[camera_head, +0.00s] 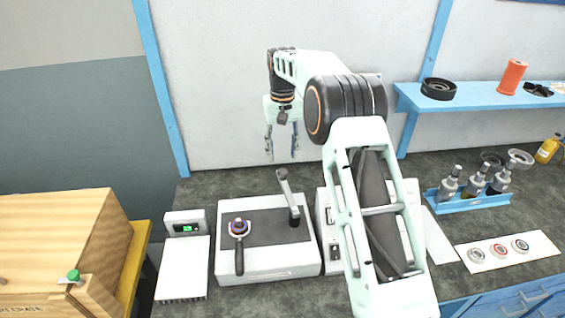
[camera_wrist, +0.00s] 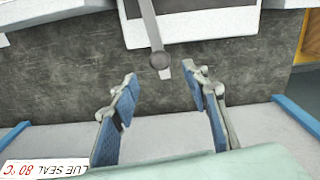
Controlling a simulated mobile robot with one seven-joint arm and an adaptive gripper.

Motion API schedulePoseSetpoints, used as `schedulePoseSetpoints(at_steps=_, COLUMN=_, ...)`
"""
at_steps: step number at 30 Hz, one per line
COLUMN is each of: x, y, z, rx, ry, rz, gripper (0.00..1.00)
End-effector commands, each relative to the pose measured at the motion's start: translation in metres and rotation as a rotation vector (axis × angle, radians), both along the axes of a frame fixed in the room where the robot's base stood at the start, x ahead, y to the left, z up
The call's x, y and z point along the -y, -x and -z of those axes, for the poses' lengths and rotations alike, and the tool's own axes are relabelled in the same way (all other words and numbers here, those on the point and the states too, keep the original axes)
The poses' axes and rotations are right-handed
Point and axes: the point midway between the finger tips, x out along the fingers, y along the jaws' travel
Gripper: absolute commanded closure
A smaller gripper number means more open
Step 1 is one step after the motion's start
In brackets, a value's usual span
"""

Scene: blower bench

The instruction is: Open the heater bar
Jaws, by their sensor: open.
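The heater bar appears to be the grey lever (camera_head: 287,194) on the right side of a white machine with a dark top (camera_head: 250,262). It leans up and away from a dark pivot post. In the wrist view, the bar (camera_wrist: 149,22) comes down from the top and ends in a round knob (camera_wrist: 160,60). My gripper (camera_head: 281,152) is open and empty, pointing down above and behind the bar's free end. In the wrist view, my gripper's (camera_wrist: 160,82) fingers lie either side of the knob's line, apart from it. The exact height gap cannot be told.
A scale with a green display (camera_head: 186,228) stands further left. A white box (camera_head: 335,262) is partly hidden by my arm. A wall stands close behind; a label (camera_wrist: 45,168) reads "BLUE SEAL 80 °C". Bottles (camera_head: 473,182) stand right.

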Motion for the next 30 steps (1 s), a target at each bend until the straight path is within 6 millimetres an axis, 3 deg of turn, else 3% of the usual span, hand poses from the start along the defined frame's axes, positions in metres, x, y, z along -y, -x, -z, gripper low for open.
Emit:
schedulePoseSetpoints(at_steps=3, x=0.0, y=-0.001, z=-0.027, rx=0.004, ry=-0.001, rz=0.0, gripper=0.58)
schedulePoseSetpoints(at_steps=9, x=0.0, y=-0.001, z=-0.055, rx=0.002, ry=-0.001, rz=0.0, gripper=0.58)
schedulePoseSetpoints(at_steps=24, x=-0.002, y=0.0, z=-0.065, rx=0.007, ry=0.002, rz=-0.002, gripper=0.58)
schedulePoseSetpoints(at_steps=30, x=-0.025, y=-0.002, z=-0.084, rx=0.131, ry=0.047, rz=-0.032, gripper=0.58)
